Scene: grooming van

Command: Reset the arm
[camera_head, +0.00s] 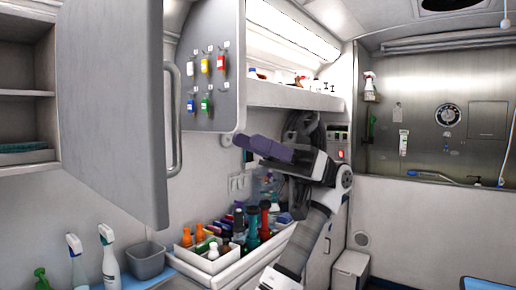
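My arm rises from the bottom centre, bends at the right and reaches back to the left. My gripper (246,142) is at its end, raised in front of the shelf unit and above the bottle tray. Dark purple parts show at the gripper's end, pointing left. I cannot tell whether they are its fingers or something held, nor whether the gripper is open or shut.
A cabinet door (112,105) stands open at the left. Below are a tray (232,268) of bottles, a grey bin (145,261) and spray bottles (109,262). Coloured items hang on the cabinet's side panel (208,100). A tub area (440,150) lies at the right.

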